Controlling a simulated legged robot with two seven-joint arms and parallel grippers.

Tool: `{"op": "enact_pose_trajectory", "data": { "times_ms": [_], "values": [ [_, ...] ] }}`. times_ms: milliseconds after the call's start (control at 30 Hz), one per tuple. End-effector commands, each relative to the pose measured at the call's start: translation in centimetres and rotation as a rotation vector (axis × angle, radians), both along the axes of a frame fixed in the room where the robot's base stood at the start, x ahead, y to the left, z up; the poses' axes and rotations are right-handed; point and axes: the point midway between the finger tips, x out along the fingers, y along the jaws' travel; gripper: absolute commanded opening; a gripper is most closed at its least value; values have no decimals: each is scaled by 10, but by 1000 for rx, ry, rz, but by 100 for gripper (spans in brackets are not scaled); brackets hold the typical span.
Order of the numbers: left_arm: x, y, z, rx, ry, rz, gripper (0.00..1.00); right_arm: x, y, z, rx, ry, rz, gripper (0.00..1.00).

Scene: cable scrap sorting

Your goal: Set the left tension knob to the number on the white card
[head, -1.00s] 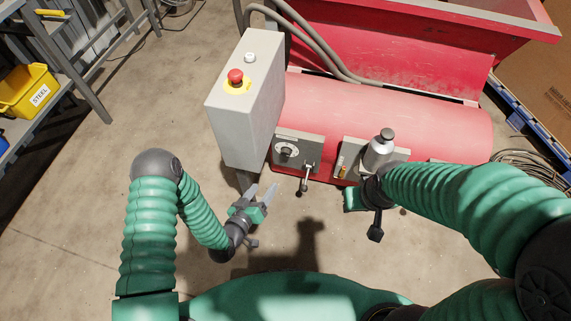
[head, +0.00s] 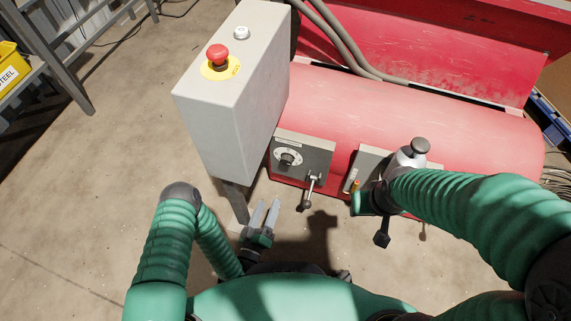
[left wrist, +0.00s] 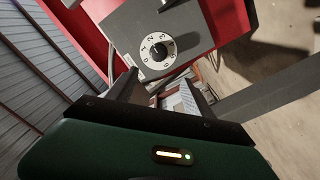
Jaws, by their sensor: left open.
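The left tension knob (head: 287,160) is a dark knob on a white numbered dial, on a grey plate on the red machine. In the left wrist view the knob (left wrist: 158,49) shows close up, with numbers around it; I cannot surely read its setting. My left gripper (head: 265,210) is open and empty, below and left of the dial plate and apart from it. Its two fingers (left wrist: 160,92) point toward the plate in the wrist view. My right gripper (head: 370,198) is by the second plate, largely hidden by its arm; its jaws are unclear. I cannot make out a white card with a number.
A black-handled lever (head: 311,190) hangs from the dial plate, right of the knob. A grey box (head: 235,90) with a red button (head: 217,55) stands at left. Bare floor (head: 110,190) lies to the left.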

Motion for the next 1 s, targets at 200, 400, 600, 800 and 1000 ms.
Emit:
{"op": "enact_pose_trajectory", "data": {
  "times_ms": [200,400,600,800,1000],
  "values": [
    [35,-12,-4,0,-7,-1,60,0,0,-24,0,0,-1,36],
    [86,-28,-5,-1,-7,0,60,0,0,-50,0,0,-1,36],
    [132,-43,-4,-1,-5,-1,60,0,-1,-75,0,0,0,36],
    [156,-51,-2,0,-1,-1,60,0,-1,-85,0,0,-1,36],
    [159,-52,1,0,0,-1,60,0,-1,-84,0,0,-1,36]
  ]
}}
